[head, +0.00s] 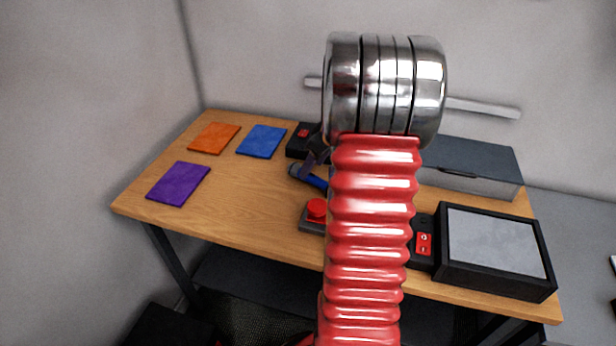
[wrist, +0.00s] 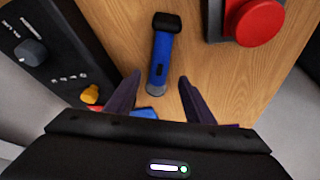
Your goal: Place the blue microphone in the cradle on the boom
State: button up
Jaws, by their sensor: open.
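The blue microphone (wrist: 161,58), with a black head, lies on the wooden table. In the wrist view it points up the picture, its lower end between the tips of my gripper (wrist: 160,78). The two dark fingers are apart, one on each side, and do not visibly touch it. In the head view the microphone (head: 312,180) shows left of my red arm, partly hidden by it. My gripper's dark fingers (head: 314,157) show just above it. I cannot make out the boom or cradle in either view; my arm hides the table's middle.
A red button (head: 316,208) on a grey base stands close to the microphone. A black control box (wrist: 55,55) is left in the wrist view. Orange (head: 214,138), blue (head: 261,141) and purple (head: 178,183) mats lie left. A grey-topped black box (head: 495,250) stands right.

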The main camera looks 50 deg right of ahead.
aim_at(310, 178)
jog(key=shift+x, duration=2.5)
jog(key=shift+d, duration=0.15)
jog(key=shift+c, duration=0.6)
grip_shut()
